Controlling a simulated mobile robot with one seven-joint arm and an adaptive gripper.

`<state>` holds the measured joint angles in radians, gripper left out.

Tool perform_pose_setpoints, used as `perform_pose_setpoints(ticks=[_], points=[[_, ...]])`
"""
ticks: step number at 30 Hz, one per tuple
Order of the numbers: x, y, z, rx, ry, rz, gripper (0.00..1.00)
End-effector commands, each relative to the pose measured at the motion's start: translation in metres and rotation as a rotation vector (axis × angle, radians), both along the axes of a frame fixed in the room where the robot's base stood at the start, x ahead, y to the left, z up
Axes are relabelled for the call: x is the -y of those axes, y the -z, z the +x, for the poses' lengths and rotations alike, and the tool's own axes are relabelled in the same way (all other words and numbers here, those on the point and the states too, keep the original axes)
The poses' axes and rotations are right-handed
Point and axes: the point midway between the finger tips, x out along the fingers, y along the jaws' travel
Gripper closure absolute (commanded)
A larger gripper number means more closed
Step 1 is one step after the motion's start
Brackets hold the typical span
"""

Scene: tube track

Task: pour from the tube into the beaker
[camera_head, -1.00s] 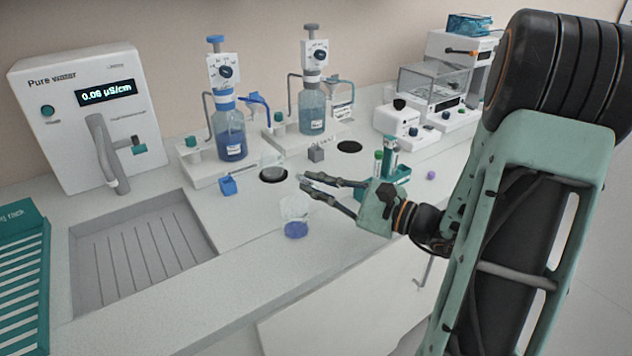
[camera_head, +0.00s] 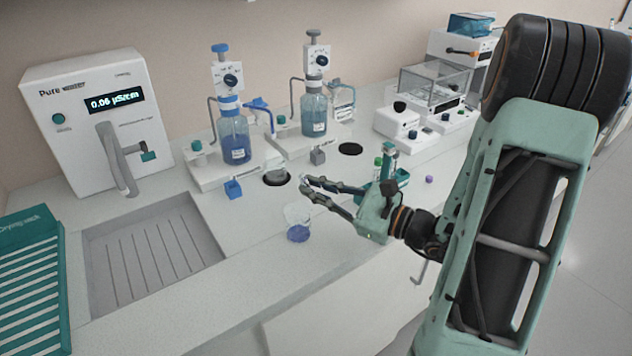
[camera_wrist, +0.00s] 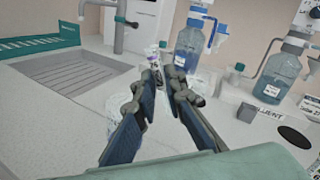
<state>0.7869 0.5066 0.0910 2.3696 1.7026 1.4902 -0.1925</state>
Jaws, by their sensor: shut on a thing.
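My gripper (camera_head: 306,186) reaches in from the right over the bench, its fingers pointing left and closed on the tube. The tube is clear and hard to make out between the fingertips, so its tilt and contents cannot be told. My gripper also shows in the wrist view (camera_wrist: 167,82). The beaker (camera_head: 297,214) is clear, with purple-blue liquid at its bottom, and stands on the bench just below and left of the fingertips. In the wrist view the beaker (camera_wrist: 118,103) is partly hidden behind the left finger.
A teal rack (camera_head: 401,178) with capped tubes stands behind my gripper. A blue block (camera_head: 233,189) and a dark round hole (camera_head: 277,178) lie to the left. Two dispenser bottles (camera_head: 235,138) (camera_head: 314,114) stand behind. The sink (camera_head: 150,245) is at left. The bench front is clear.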

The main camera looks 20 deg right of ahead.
Motion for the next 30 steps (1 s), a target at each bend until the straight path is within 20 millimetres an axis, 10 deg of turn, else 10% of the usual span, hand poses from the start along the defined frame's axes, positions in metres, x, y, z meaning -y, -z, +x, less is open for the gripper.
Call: perform_pose_setpoints(ticks=[30], points=[[0.021, -0.004, 0.018, -0.274, 0.000, 0.315, 1.00]])
